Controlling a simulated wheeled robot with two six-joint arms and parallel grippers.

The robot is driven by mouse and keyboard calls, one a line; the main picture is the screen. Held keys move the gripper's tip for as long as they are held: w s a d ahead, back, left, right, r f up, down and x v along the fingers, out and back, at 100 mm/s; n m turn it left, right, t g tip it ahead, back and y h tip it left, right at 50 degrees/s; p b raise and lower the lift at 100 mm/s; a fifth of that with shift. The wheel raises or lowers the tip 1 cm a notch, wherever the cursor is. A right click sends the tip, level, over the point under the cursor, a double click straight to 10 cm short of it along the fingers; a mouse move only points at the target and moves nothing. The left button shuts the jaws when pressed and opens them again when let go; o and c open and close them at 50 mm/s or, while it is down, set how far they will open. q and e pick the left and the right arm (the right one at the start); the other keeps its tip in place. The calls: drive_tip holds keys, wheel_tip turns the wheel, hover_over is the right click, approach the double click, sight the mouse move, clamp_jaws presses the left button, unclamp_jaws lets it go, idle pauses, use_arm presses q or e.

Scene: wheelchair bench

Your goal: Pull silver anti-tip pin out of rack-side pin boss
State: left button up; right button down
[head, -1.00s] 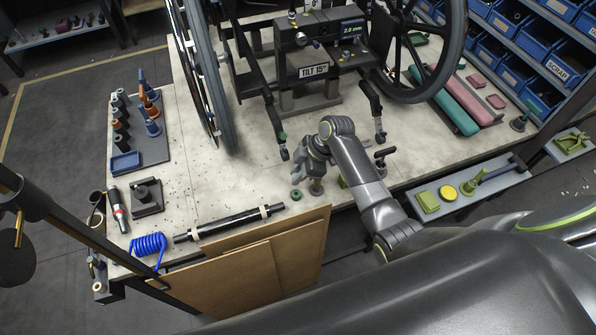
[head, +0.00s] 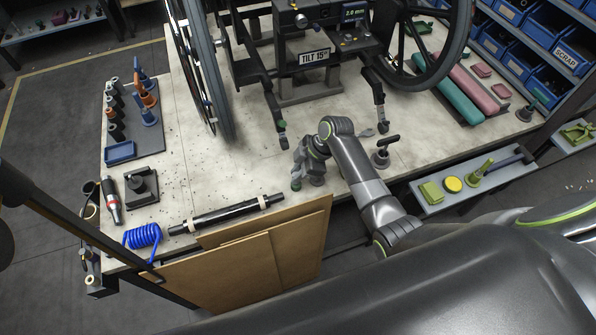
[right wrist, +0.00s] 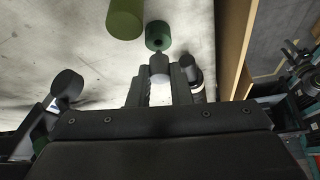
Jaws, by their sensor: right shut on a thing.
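My right gripper (head: 308,178) is low over the bench's front edge, in front of the wheelchair. In the right wrist view its jaws (right wrist: 163,88) are shut on a small dark grey cylindrical part (right wrist: 160,66). A dark green round piece with a hole (right wrist: 158,36) lies just beyond that part; I cannot tell whether they touch. The wheelchair's two lower tubes end at a green-tipped foot (head: 282,128) and a dark rack-side foot (head: 380,121). I cannot make out the silver pin or its boss for certain. My left gripper is not in view.
An olive cylinder (right wrist: 125,18) stands near the gripper. A black T-handled fixture (head: 384,152) is right of my arm. A long black tube (head: 228,213) lies left, above brown boards (head: 250,262). A grey side tray (head: 425,206) is right.

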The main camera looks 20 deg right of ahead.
drive_tip(key=shift+p, duration=0.55)
idle(1.2)
drive_tip(key=shift+f+b, duration=0.9)
drive_tip(key=shift+f, duration=0.3)
drive_tip(key=c, duration=1.3)
unclamp_jaws()
drive_tip(key=shift+o, duration=0.2)
drive_tip(key=shift+r, duration=0.1)
drive_tip(key=b+v, duration=0.2)
drive_tip(key=v, duration=1.5)
drive_tip(key=shift+d, duration=0.2)
